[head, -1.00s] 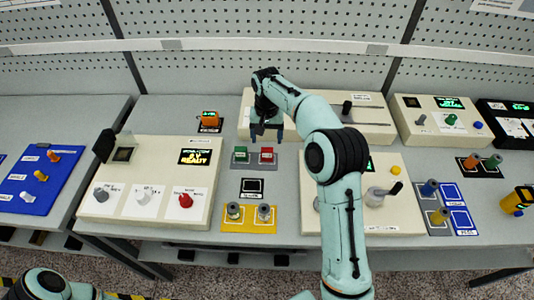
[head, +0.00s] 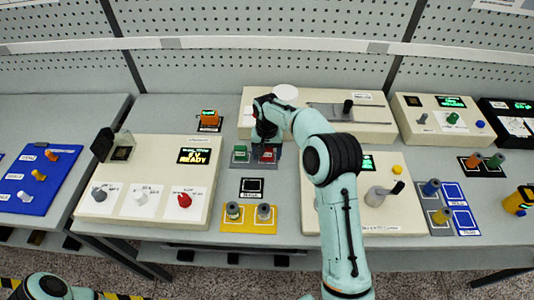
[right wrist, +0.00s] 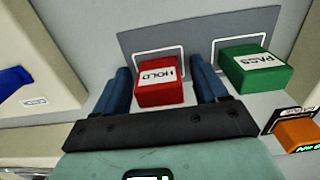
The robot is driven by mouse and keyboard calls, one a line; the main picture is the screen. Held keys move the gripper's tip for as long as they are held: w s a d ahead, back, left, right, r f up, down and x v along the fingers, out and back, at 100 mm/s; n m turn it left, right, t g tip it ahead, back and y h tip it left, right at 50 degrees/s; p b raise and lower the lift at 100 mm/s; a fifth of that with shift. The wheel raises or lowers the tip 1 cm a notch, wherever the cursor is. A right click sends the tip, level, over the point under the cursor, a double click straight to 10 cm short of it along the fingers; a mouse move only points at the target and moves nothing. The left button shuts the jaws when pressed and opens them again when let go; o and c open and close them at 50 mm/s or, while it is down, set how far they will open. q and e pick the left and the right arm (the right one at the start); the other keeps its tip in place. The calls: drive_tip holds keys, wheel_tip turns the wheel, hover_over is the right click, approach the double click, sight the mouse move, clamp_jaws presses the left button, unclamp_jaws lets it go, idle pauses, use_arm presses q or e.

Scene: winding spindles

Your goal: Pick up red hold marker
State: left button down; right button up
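The red hold marker (right wrist: 160,85) is a small block with a white HOLD label on top. In the right wrist view it sits on a grey pad (right wrist: 196,30). My right gripper (right wrist: 160,72) is open, with one blue finger on each side of the marker; the fingers do not look closed on it. In the head view the red marker (head: 268,154) is partly covered by my right gripper (head: 266,146). My left gripper is out of view; only part of the left arm shows at the bottom left.
A green PASS marker (right wrist: 256,68) stands on the same pad, close beside one finger. An orange block (right wrist: 297,134) is nearby. A yellow pad (head: 249,226) with two spindles lies in front.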

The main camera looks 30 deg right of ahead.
drive_tip(key=c, duration=0.9)
drive_tip(key=shift+o, duration=0.2)
drive_tip(key=shift+r, duration=0.1)
